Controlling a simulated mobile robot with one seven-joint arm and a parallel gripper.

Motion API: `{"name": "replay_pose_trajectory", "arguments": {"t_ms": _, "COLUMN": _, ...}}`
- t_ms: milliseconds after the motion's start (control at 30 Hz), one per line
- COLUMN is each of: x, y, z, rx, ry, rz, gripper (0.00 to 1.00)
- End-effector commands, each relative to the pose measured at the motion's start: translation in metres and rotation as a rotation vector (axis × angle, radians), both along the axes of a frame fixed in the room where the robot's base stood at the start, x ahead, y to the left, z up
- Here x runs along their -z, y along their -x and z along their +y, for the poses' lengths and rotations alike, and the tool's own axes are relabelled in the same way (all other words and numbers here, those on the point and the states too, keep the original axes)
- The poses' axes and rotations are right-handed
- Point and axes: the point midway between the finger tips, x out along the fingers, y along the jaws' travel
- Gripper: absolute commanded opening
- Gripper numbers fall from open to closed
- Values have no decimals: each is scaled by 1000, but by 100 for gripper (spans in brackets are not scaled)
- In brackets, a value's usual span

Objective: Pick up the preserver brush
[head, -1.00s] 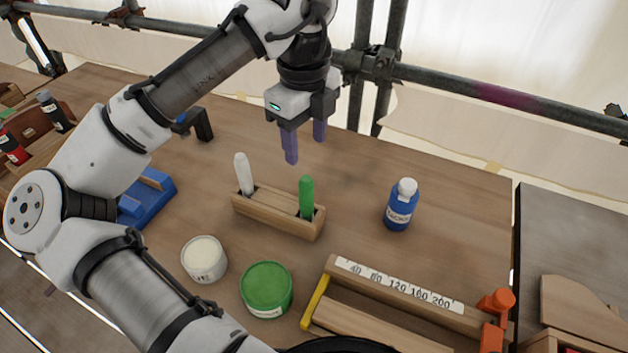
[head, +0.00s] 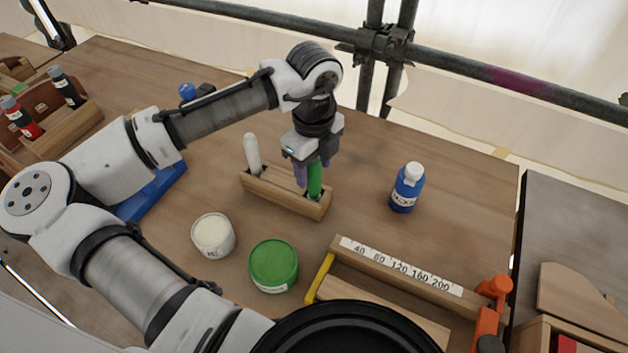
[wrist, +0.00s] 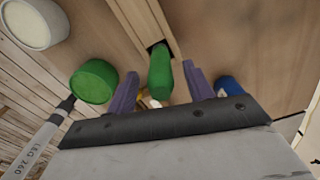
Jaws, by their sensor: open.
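A wooden holder (head: 285,197) stands on the bench with two upright brush handles in it. The white handle (head: 253,153) is at its left end and the green handle (head: 315,182) at its right end. No label shows on either handle, so I cannot read which is the preserver brush. My gripper (head: 313,170) points down over the green handle. In the wrist view, the green handle (wrist: 160,72) stands between the two open purple fingers, with gaps on both sides. The brush's lower end is hidden in the holder.
A cream-topped tin (head: 213,236) and a green tin (head: 273,266) stand in front of the holder. A blue bottle (head: 407,188) stands to the right. A wooden measuring rack (head: 400,272) lies at the front right. Steel scaffold tubes (head: 480,69) run behind the bench.

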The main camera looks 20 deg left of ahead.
Motion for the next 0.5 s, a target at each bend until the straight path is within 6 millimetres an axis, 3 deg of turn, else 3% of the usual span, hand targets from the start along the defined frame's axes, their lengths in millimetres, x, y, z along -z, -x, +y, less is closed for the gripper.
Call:
{"name": "replay_pose_trajectory", "arguments": {"t_ms": 133, "x": 16, "y": 0, "z": 0, "rx": 0, "ry": 0, "rz": 1, "gripper": 52}}
{"name": "replay_pose_trajectory", "arguments": {"t_ms": 400, "x": 20, "y": 0, "z": 0, "rx": 0, "ry": 1, "rz": 0, "gripper": 52}}
{"name": "replay_pose_trajectory", "arguments": {"t_ms": 500, "x": 19, "y": 0, "z": 0, "rx": 1, "ry": 1, "rz": 0, "gripper": 40}}
